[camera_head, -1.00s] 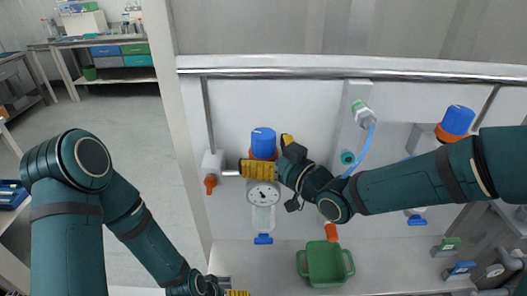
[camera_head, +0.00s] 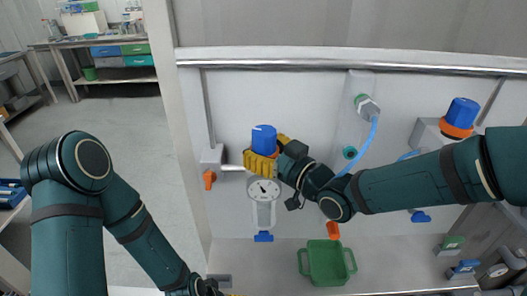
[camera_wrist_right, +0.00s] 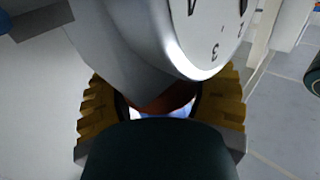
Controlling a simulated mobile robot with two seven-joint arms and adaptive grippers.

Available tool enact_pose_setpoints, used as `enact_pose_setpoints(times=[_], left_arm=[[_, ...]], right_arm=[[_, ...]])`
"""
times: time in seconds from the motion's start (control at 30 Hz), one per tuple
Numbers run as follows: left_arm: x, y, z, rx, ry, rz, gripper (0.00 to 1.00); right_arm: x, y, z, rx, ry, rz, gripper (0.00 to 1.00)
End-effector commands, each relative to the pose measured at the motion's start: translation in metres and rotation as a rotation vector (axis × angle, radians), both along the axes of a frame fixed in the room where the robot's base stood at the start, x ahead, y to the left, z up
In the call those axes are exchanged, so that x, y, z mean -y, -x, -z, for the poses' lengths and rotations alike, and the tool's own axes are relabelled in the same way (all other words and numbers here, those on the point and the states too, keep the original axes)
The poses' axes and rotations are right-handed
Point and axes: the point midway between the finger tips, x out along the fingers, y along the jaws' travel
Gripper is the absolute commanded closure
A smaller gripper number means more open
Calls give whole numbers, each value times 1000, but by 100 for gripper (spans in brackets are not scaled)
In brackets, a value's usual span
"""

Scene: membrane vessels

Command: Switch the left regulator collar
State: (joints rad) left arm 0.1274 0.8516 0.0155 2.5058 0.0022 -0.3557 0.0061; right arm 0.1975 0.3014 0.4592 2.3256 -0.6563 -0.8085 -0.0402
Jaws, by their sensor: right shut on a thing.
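The left regulator on the wall has a blue cap (camera_head: 264,138), a round white gauge (camera_head: 263,190) and a clear tube (camera_head: 264,214) with a blue end below. My right gripper (camera_head: 266,158) is at its orange collar, just under the cap and above the gauge. In the right wrist view the ribbed yellow fingers stand on both sides of the orange collar (camera_wrist_right: 165,103), shut on it. The regulator's grey body and gauge hide much of the collar there. In the head view the fingers cover most of it. My left arm runs down to the bottom edge, where its gripper is cut off.
A second regulator with a blue cap (camera_head: 462,112) is at the right, partly behind my right arm. A green tray (camera_head: 327,263) stands on the ledge below. An orange-handled valve (camera_head: 209,180) is close left. A light blue hose (camera_head: 362,154) hangs near my right forearm.

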Motion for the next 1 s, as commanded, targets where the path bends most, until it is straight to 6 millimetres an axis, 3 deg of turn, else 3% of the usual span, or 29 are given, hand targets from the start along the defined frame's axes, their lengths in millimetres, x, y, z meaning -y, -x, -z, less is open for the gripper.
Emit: enact_pose_setpoints(times=[0.17, 0.2, 0.27, 0.63, 1.0], left_arm=[[0, 0, -1, 1, 0, 0, 0], [0, 0, -1, 1, 0, 0, 0], [0, -1, -1, 1, 0, 0, 0], [0, -1, -1, 2, 0, -1, 0], [0, -1, -1, 1, 0, 0, 0]], right_arm=[[1, 2, 6, -19, 8, -1, 77], [1, 2, 7, -19, 8, -1, 21], [1, 2, 6, -18, 7, -1, 0], [5, 5, 4, -12, 5, 0, 0], [44, 43, 4, -13, 8, 3, 0]])
